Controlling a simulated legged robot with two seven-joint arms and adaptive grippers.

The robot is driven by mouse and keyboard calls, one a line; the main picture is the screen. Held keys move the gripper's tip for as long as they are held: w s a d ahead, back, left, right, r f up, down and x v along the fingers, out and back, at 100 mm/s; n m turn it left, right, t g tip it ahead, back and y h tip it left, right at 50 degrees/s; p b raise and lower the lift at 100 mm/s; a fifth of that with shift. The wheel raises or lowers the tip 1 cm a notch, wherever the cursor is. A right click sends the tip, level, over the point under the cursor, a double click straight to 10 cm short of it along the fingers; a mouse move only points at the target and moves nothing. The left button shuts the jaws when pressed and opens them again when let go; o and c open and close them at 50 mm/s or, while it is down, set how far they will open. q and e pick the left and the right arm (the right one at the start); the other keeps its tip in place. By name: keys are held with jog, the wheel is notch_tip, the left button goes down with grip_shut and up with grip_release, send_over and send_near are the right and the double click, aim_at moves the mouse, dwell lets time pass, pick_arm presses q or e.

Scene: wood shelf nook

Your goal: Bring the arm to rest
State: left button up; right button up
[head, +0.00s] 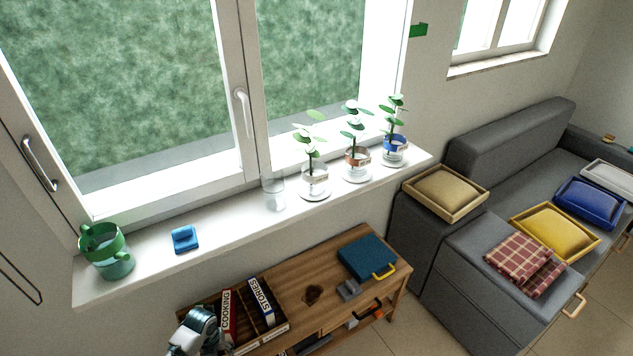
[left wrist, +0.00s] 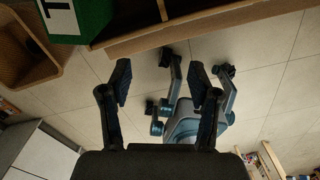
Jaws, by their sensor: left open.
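My left gripper (left wrist: 159,64) shows in the left wrist view with its two dark fingers spread apart. Nothing is between them, and it hangs above the tiled floor. A wooden board edge (left wrist: 200,22) runs across the top of that view, beyond the fingertips. In the head view a teal and white part of my arm shows at the bottom left, in front of the wooden shelf unit (head: 325,262). The fingers cannot be made out there. My right gripper is in neither view.
The window sill (head: 228,235) holds a green watering can (head: 112,264), a blue block (head: 185,239), a clear glass (head: 273,193) and three potted plants. Books and a teal case (head: 367,257) sit on the shelf unit. A grey sofa (head: 510,150) with cushioned trays stands right.

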pick_arm(q)
jog(key=s+d+f+n+t+p, duration=0.1)
jog(key=s+d+f+n+p, duration=0.5)
jog(key=s+f+n, duration=0.8)
jog(key=s+d+f+n+p, duration=0.2)
jog(key=s+n, duration=1.5)
jog(key=shift+s+d+f+t, duration=0.2)
jog(key=shift+s+f+t, duration=0.1)
jog(key=shift+s+f, duration=0.05)
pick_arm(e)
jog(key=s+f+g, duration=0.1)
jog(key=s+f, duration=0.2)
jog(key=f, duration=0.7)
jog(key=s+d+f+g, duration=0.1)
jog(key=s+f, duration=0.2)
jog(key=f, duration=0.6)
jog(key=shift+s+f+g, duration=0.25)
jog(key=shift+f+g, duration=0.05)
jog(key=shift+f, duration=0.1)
